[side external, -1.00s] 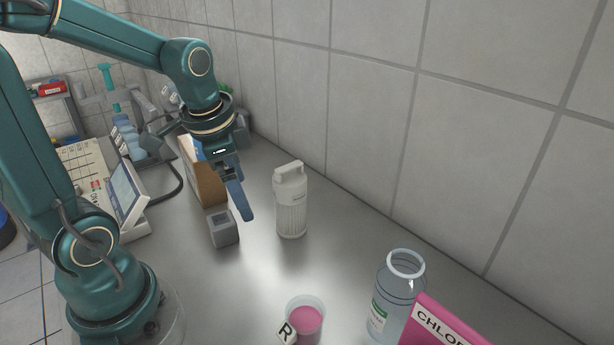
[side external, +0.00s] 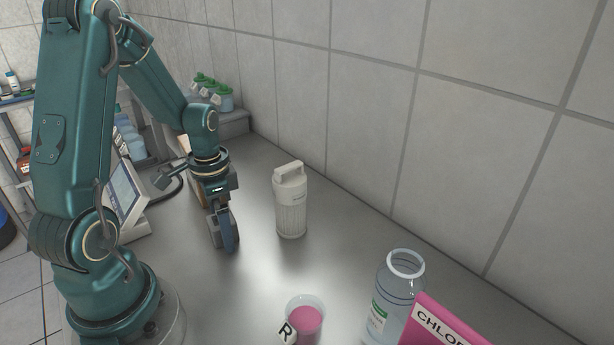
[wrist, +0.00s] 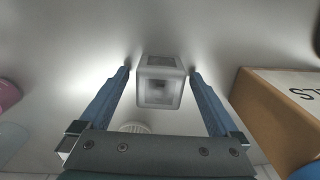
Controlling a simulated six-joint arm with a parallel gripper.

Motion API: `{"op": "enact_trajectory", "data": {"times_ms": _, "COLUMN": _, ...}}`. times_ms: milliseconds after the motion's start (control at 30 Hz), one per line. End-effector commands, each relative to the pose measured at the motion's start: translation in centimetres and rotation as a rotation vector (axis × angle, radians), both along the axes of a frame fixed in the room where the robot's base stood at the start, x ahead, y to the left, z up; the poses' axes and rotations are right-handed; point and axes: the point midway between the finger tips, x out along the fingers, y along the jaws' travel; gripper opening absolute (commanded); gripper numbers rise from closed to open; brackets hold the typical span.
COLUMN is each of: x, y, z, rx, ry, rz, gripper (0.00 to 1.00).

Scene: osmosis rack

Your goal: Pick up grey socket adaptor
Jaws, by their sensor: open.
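The grey socket adaptor (wrist: 160,85) is a small block with a square opening facing the wrist camera. It stands on the bench, and in the side view (side external: 213,234) my gripper partly covers it. My gripper (wrist: 160,72) is open and points down over it. In the wrist view one blue finger is on each side of the adaptor, with a narrow gap visible on both sides. In the side view my gripper (side external: 222,243) is low, close to the bench top.
A white ribbed canister (side external: 290,205) stands close on the right. A cardboard box (wrist: 270,115) is near on the other side. A beaker of pink liquid (side external: 306,322), a clear bottle (side external: 392,300) and a pink box (side external: 440,325) stand at the front. A monitor (side external: 125,190) is at left.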

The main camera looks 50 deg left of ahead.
Motion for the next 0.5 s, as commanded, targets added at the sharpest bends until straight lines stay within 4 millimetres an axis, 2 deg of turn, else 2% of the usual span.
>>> {"op": "enact_trajectory", "data": {"times_ms": 233, "x": 0.00, "y": -0.01, "z": -0.11, "rx": 0.000, "ry": 0.000, "rz": 0.000, "gripper": 0.97}}
{"op": "enact_trajectory", "data": {"times_ms": 267, "x": 0.00, "y": -0.01, "z": -0.11, "rx": 0.000, "ry": 0.000, "rz": 0.000, "gripper": 0.90}}
{"op": "enact_trajectory", "data": {"times_ms": 400, "x": 0.00, "y": -0.01, "z": -0.10, "rx": 0.000, "ry": 0.000, "rz": 0.000, "gripper": 0.36}}
{"op": "enact_trajectory", "data": {"times_ms": 500, "x": 0.01, "y": -0.01, "z": -0.09, "rx": 0.000, "ry": 0.000, "rz": 0.000, "gripper": 0.04}}
